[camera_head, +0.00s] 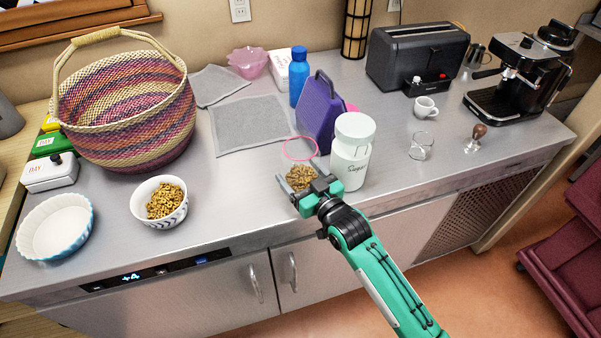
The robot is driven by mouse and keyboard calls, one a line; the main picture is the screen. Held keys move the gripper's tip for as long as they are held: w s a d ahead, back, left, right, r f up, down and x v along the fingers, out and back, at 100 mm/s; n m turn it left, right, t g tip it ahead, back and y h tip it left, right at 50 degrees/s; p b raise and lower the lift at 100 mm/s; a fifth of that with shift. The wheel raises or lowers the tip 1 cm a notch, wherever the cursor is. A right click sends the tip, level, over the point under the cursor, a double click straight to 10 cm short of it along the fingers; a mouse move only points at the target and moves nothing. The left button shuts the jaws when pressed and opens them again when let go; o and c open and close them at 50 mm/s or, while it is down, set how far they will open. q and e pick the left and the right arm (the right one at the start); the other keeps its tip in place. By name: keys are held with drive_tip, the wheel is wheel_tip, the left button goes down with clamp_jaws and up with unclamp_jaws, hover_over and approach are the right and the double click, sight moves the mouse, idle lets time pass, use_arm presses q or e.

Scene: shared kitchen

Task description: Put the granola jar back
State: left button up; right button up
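The granola jar (299,174) is a clear glass jar with a pink rim, partly filled with brown granola. It looks upright on the counter, left of the white lidded canister. My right gripper (300,182) is at the jar's near side, with one finger on either side of its lower part. I cannot tell whether the fingers press on the glass or stand just apart from it. The gripper hides the jar's base. A white patterned bowl (146,213) holding granola stands further left. My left gripper is not in view.
The white canister (352,150) stands close to the jar's right, and a purple bag-like object (318,115) stands behind. A grey mat (250,124), woven basket (125,110), blue bottle (298,78), glass (420,146) and toaster (415,55) share the counter. Counter between bowl and jar is clear.

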drive_tip(key=shift+f, duration=0.1)
drive_tip(key=o, duration=1.1)
drive_tip(key=shift+c, duration=0.2)
drive_tip(key=b+v, duration=0.2)
drive_tip(key=v, duration=1)
